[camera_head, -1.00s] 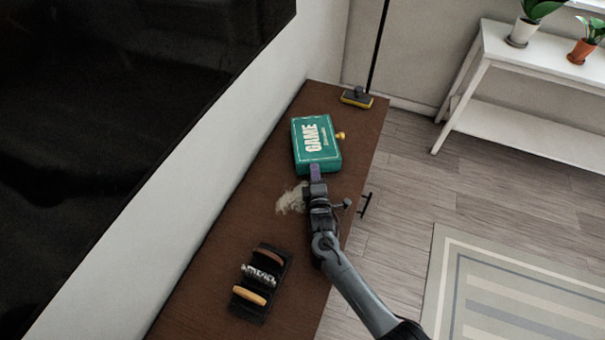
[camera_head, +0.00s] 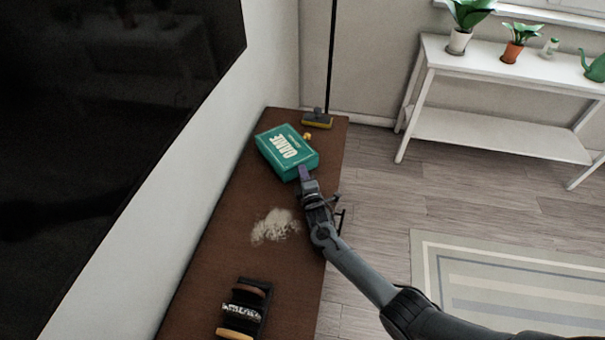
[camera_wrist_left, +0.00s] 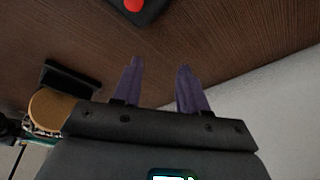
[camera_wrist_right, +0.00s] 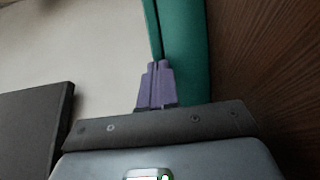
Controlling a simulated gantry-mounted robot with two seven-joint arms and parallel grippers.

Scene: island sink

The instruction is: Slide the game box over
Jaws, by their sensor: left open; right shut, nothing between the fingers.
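The green game box (camera_head: 286,150) lies flat at the far part of the brown cabinet top, turned at an angle, with its lettered cover up. My right gripper (camera_head: 304,172) is at the box's near right corner, its purple fingers closed together and empty. In the right wrist view the shut fingers (camera_wrist_right: 157,84) are against or very close to the green side of the box (camera_wrist_right: 188,60); contact is hard to tell. My left gripper (camera_wrist_left: 160,85) shows only in its wrist view, open and empty above the wooden surface.
A pale dusty patch (camera_head: 276,226) lies on the cabinet top (camera_head: 225,245) nearer than the box. The wall runs along the left.

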